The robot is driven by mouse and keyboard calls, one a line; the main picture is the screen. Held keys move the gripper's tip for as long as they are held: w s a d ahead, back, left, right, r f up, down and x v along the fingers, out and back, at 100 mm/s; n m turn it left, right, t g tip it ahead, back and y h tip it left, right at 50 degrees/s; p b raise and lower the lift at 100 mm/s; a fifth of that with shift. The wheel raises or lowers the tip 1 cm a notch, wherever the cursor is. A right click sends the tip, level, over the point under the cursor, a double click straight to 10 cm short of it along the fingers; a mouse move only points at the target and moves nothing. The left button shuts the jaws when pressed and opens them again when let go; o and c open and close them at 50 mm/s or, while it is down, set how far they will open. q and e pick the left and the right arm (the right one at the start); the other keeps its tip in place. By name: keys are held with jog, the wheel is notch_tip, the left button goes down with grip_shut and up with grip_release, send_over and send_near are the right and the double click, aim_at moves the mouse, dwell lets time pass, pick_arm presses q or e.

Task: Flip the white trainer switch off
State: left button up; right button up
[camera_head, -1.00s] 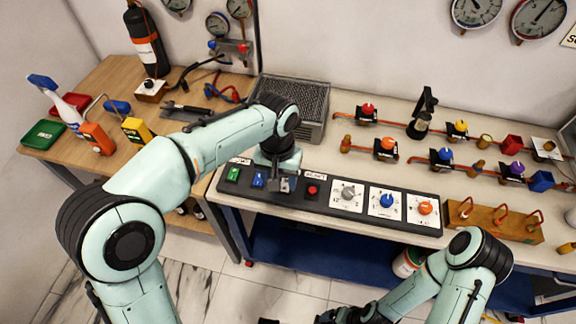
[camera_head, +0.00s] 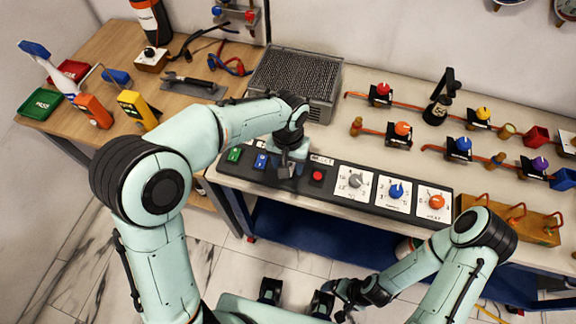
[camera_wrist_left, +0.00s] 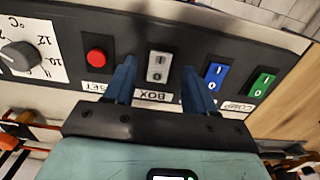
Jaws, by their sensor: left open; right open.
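The white trainer switch (camera_wrist_left: 158,66) is a pale rocker marked 1 and 0 on the black panel (camera_wrist_left: 220,40), between the red button (camera_wrist_left: 96,57) and the blue switch (camera_wrist_left: 215,75). In the head view my left gripper (camera_head: 286,170) hides it. In the left wrist view my left gripper (camera_wrist_left: 160,72) is open, with one blue finger on either side of the switch and nothing held. I cannot tell whether the fingers touch the panel, or which way the rocker is pressed. My right gripper (camera_head: 338,300) is open and empty, low in front of the bench.
A green switch (camera_head: 234,155) and three dials, grey (camera_head: 355,181), blue (camera_head: 396,191) and orange (camera_head: 436,202), share the panel. A mesh-topped metal box (camera_head: 295,80) stands behind my left wrist. Valves on red pipes (camera_head: 402,129) fill the bench's right side.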

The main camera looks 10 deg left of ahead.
pick_arm(q)
jog(key=shift+f, duration=1.05)
pick_arm(e)
jog(key=shift+f, duration=0.1)
pick_arm(q)
grip_shut()
jog(key=g+p, duration=0.1)
jog(key=p, duration=0.1)
jog(key=w+g+p, duration=0.1)
jog(key=p, duration=0.2)
jog(key=shift+w+r+g, duration=0.1)
jog(key=shift+r+g, duration=0.2)
jog(key=shift+r, duration=0.05)
jog(key=shift+f+p, duration=0.15)
jog(key=shift+p, duration=0.2)
pick_arm(e)
jog(key=w+r, duration=0.5)
jog(key=r, duration=0.2)
jog(key=shift+t, duration=0.3)
pick_arm(q)
grip_release()
pick_arm(e)
jog(key=shift+r, duration=0.1)
